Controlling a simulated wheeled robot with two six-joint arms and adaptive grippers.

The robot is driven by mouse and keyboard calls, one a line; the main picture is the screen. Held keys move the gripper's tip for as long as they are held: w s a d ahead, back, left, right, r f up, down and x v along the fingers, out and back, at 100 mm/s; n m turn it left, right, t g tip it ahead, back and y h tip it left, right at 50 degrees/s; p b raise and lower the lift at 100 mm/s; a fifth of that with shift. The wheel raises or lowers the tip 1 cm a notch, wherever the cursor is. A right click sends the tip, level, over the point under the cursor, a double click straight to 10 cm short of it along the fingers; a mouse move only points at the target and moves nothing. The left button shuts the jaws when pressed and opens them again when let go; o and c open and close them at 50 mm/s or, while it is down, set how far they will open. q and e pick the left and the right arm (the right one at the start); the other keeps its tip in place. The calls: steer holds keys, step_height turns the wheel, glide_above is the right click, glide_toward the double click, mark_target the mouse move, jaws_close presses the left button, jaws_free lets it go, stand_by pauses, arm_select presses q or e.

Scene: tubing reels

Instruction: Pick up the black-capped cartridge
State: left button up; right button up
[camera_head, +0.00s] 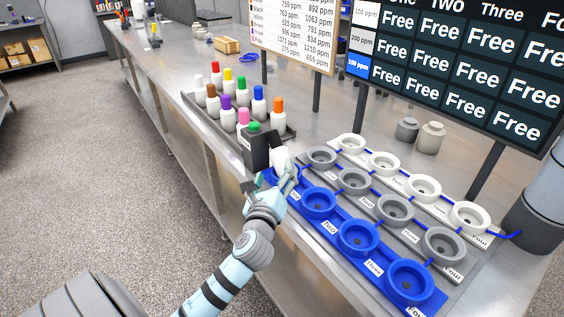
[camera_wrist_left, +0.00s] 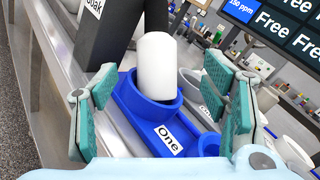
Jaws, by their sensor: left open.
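My left gripper (camera_head: 287,177) is open at the blue row's far end. In the left wrist view its green-padded fingers (camera_wrist_left: 163,85) are spread to either side of the cartridge, with gaps. My right gripper is not in view.
A black labelled block (camera_head: 257,151) stands close beside socket One. A tray (camera_head: 212,122) of several cartridges with coloured caps is behind it. Grey sockets (camera_head: 354,181) and white sockets (camera_head: 385,163) run beside the blue row (camera_head: 358,238). Sign posts (camera_head: 484,172) rise at right.

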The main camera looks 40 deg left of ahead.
mark_target(277, 158)
arm_select(q)
steer(key=x, duration=0.6)
steer(key=b+x, duration=0.1)
steer(key=x, duration=0.2)
steer(key=shift+w+a, duration=0.15)
steer(key=shift+a, duration=0.3)
steer(key=shift+r, duration=0.15)
steer(key=c, duration=1.6)
